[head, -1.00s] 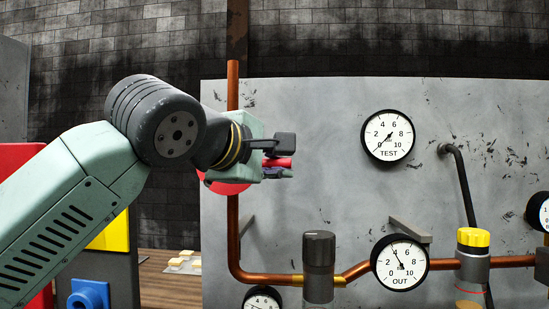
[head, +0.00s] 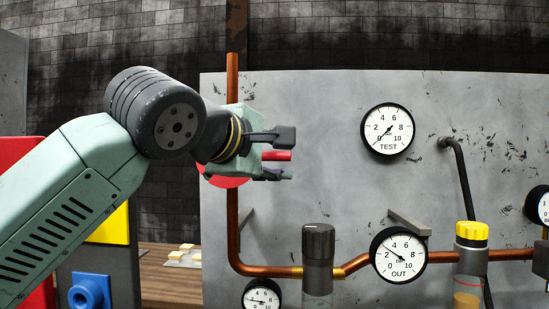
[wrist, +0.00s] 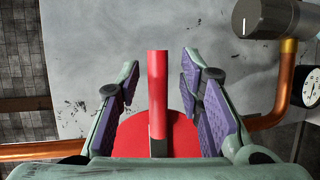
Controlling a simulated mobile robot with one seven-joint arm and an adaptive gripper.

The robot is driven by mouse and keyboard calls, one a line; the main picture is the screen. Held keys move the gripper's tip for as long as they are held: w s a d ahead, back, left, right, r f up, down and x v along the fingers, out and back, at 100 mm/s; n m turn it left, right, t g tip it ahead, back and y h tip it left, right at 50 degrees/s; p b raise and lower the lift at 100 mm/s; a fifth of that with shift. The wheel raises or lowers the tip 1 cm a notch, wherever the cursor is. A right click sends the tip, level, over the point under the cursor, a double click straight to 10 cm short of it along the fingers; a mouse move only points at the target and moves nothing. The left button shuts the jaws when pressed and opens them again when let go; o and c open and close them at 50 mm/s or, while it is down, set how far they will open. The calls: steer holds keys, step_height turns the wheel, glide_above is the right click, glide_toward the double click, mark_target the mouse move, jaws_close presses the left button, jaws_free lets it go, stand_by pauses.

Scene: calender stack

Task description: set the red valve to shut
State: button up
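The red valve shows as a red bar handle (wrist: 158,95) in front of a round red disc (wrist: 185,135) in the wrist view. The handle lies crosswise to the copper pipe behind it. In the head view the handle (head: 277,156) points right and the disc (head: 222,180) is mostly hidden behind my gripper. My gripper (head: 280,156) is open, with one finger above the handle and one below. In the wrist view its purple-padded fingers (wrist: 180,92) stand on both sides of the handle, with a gap on each side.
The copper pipe (head: 233,230) runs down the grey panel (head: 310,120) and bends right past a dark cylinder (head: 318,245). The OUT gauge (head: 399,257) reads about 3; the TEST gauge (head: 387,130) is near 0. A yellow-capped glass (head: 471,235) stands at right.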

steer(key=v, duration=1.2)
